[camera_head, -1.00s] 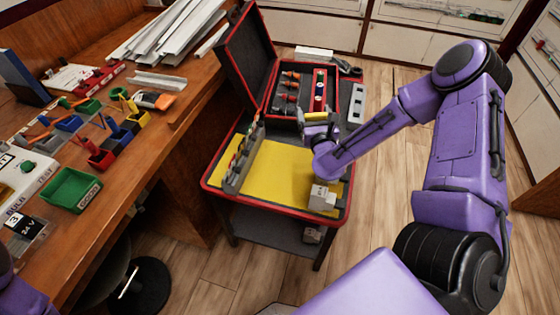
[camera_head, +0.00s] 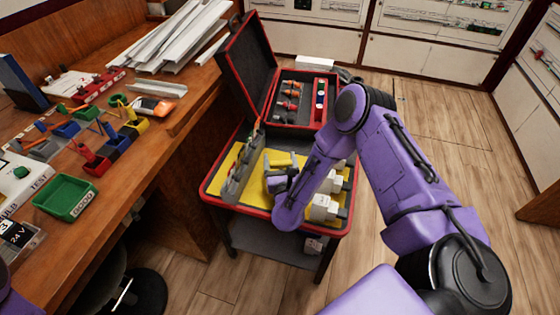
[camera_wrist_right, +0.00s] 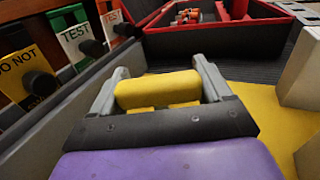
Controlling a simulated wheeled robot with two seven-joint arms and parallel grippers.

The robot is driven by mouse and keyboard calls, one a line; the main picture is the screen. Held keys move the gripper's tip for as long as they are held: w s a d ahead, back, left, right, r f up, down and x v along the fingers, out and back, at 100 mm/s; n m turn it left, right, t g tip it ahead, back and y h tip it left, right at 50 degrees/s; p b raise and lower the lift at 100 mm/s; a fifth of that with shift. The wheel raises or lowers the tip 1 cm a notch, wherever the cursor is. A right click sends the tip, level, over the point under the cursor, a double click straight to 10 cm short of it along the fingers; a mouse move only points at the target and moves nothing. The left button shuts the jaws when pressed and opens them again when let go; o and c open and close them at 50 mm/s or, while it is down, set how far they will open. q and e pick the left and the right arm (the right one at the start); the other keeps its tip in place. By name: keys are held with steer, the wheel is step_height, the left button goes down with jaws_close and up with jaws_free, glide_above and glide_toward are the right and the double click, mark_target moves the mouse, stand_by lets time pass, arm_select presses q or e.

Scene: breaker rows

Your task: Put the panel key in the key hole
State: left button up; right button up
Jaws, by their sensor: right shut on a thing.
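A yellow block-like piece, apparently the panel key (camera_wrist_right: 157,90), is between the fingers of my right gripper (camera_wrist_right: 160,68). In the head view, my right gripper (camera_head: 280,163) is shut on this yellow piece (camera_head: 280,159). It is over the yellow mat, to the right of a grey upright rack (camera_head: 238,178). The same rack in the right wrist view (camera_wrist_right: 75,90) carries labelled cards, "DO NOT" and "TEST", with black knobs. I cannot make out a key hole. Whether the key touches anything is unclear. My left gripper is out of view.
The red-rimmed cart (camera_head: 275,227) has a yellow mat (camera_head: 218,187). Pale blocks (camera_head: 323,207) stand along its right side. An open red case (camera_head: 291,127) with several tools is at its back. A wooden bench (camera_head: 130,184) with bins is on the left.

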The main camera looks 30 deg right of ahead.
steer(key=shift+f, duration=0.2)
steer(key=o, duration=1)
steer(key=shift+r, duration=0.15)
